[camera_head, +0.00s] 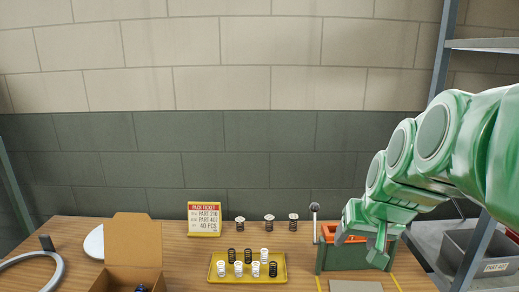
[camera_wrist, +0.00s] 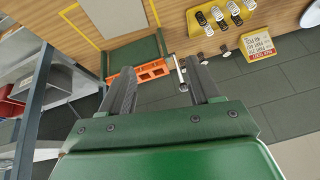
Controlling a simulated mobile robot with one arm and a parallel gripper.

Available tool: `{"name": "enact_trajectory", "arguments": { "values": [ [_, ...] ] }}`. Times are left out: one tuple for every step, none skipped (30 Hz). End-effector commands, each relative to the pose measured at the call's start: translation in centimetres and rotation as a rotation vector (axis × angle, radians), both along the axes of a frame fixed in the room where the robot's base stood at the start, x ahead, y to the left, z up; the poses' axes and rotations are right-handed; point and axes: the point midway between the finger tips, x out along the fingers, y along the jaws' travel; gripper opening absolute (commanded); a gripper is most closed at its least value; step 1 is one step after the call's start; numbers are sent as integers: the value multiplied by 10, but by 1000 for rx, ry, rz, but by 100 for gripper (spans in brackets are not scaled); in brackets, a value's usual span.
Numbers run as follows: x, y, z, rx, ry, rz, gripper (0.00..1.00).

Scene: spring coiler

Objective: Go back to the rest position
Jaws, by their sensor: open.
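My gripper (camera_head: 361,240) is at the right in the head view, above and in front of a green box-like machine with an orange part (camera_head: 341,231). In the wrist view its two fingers (camera_wrist: 158,85) stand apart with nothing held between them. The green machine (camera_wrist: 133,55) and its orange part (camera_wrist: 140,75) show just beyond the fingers. A lever with a dark knob (camera_head: 315,208) rises at the machine's left side. I cannot tell from these views whether a finger touches the machine.
A yellow tray (camera_head: 214,277) holds several black and white springs, with more springs (camera_head: 269,219) behind it. A pack ticket sign (camera_head: 204,219) stands at the back. An open cardboard box (camera_head: 135,255) is at the left. Grey shelving (camera_head: 440,60) with a grey bin (camera_head: 490,250) borders the right.

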Motion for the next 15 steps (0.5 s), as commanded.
{"name": "enact_trajectory", "arguments": {
  "values": [
    [-16,10,-12,-1,45,20,62],
    [-28,15,-20,0,79,31,62],
    [-46,23,-32,1,133,46,62],
    [-59,27,-41,-1,173,57,62],
    [-73,32,-49,-3,210,68,62],
    [-93,37,-59,-8,264,81,62],
    [-108,40,-67,-13,304,92,62],
    [-123,43,-74,-18,341,101,62],
    [-141,46,-82,-26,390,111,62],
    [-154,47,-87,-31,425,119,62],
    [-166,48,-92,-38,456,125,62],
    [-180,49,-97,-46,493,132,62],
    [-190,49,-101,-52,520,135,62],
    [-199,49,-104,-57,545,139,62],
    [-209,49,-108,-63,570,144,62]
  ]
}}
